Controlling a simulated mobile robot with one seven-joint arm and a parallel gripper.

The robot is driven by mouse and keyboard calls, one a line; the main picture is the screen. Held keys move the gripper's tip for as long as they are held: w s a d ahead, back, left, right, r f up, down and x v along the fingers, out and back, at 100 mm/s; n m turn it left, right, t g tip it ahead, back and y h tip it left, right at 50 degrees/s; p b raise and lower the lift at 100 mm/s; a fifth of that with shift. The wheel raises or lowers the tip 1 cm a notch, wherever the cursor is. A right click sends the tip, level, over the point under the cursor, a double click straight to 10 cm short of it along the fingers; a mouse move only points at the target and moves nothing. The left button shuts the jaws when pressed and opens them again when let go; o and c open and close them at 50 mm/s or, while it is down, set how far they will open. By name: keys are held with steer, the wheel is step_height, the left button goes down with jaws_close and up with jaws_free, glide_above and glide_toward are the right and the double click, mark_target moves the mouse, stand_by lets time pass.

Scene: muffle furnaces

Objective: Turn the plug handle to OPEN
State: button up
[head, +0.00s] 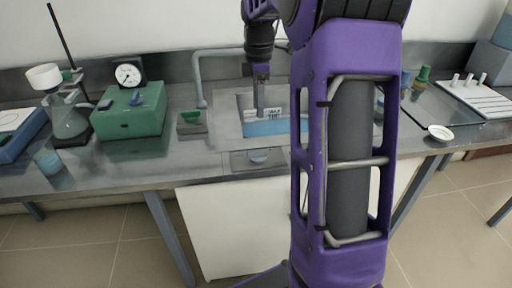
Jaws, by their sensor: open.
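My gripper (260,112) points down over the sink basin (226,118) in the middle of the bench. It looks narrow from here, and the gap between its fingers is hard to see. Blue water (275,127) shows in the basin, and a small white label (276,113) with unreadable dark marks is beside the fingertips. I cannot make out a plug handle clearly; the area around the fingertips is small, and my arm covers the basin's right side.
A grey tap pipe (200,80) arches behind the basin. A green box (130,112) with a dial gauge (128,73) and a flask (67,120) stand left. A small green-topped block (190,121) is nearer. A rack (475,98) and white dish (440,132) are right.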

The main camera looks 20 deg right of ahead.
mark_target(258, 151)
step_height(258, 151, down, 15)
steer(key=b, duration=0.2)
steer(key=shift+b, duration=0.3)
steer(key=shift+c, duration=0.3)
jaws_close()
